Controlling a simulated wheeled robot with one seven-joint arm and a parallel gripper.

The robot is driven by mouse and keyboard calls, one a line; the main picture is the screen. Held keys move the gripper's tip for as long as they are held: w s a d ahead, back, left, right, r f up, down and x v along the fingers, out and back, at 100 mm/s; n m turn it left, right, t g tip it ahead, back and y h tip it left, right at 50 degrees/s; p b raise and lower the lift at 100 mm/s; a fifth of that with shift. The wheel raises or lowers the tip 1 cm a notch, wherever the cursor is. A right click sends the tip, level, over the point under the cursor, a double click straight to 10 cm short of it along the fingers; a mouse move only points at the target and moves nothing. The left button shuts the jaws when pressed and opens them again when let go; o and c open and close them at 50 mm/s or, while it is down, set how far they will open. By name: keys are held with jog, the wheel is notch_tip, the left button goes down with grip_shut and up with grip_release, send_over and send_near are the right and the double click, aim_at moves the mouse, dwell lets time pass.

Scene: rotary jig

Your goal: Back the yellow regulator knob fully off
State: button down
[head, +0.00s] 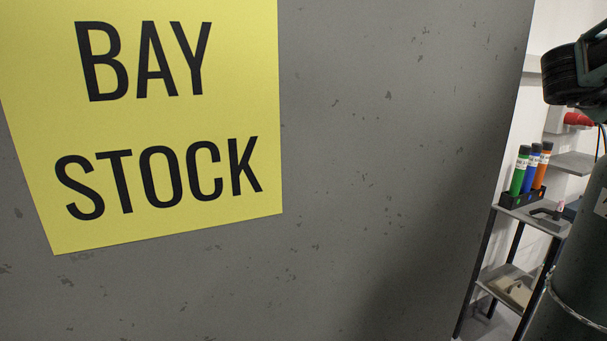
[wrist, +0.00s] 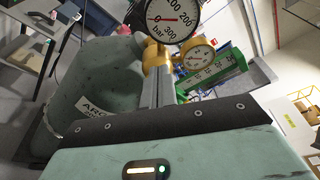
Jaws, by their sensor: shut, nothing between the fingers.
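In the wrist view my gripper (wrist: 160,72) is shut, with its grey fingers reaching up to a brass-yellow regulator body (wrist: 152,52). I cannot tell whether the fingertips touch it. I cannot pick out the yellow knob from the brass; it may be hidden by the fingers. A large white pressure gauge (wrist: 174,16) marked in bar sits above the fingertips. A smaller yellow-rimmed gauge (wrist: 197,55) sits to its right. The grey-green gas cylinder (wrist: 85,88) lies slanted in the picture at left; part of it shows at the right edge of the head view (head: 568,262).
A big grey panel (head: 380,130) with a yellow "BAY STOCK" sign (head: 160,120) blocks most of the head view. Right of it stands a shelf rack (head: 535,222) with a few coloured tubes (head: 521,170). A green object (wrist: 215,74) shows behind the gauges.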

jog(key=shift+s+d+f+b, duration=0.1)
jog(key=shift+f+b, duration=0.15)
jog(key=shift+b, duration=0.05)
dwell(0.4)
jog(key=shift+w+f+b, duration=0.25)
jog(key=shift+f+b, duration=0.3)
jog(key=shift+b, duration=1.1)
jog(key=shift+r, duration=0.15)
jog(key=b+v, duration=0.2)
jog(key=v, duration=0.4)
jog(key=shift+s, duration=0.3)
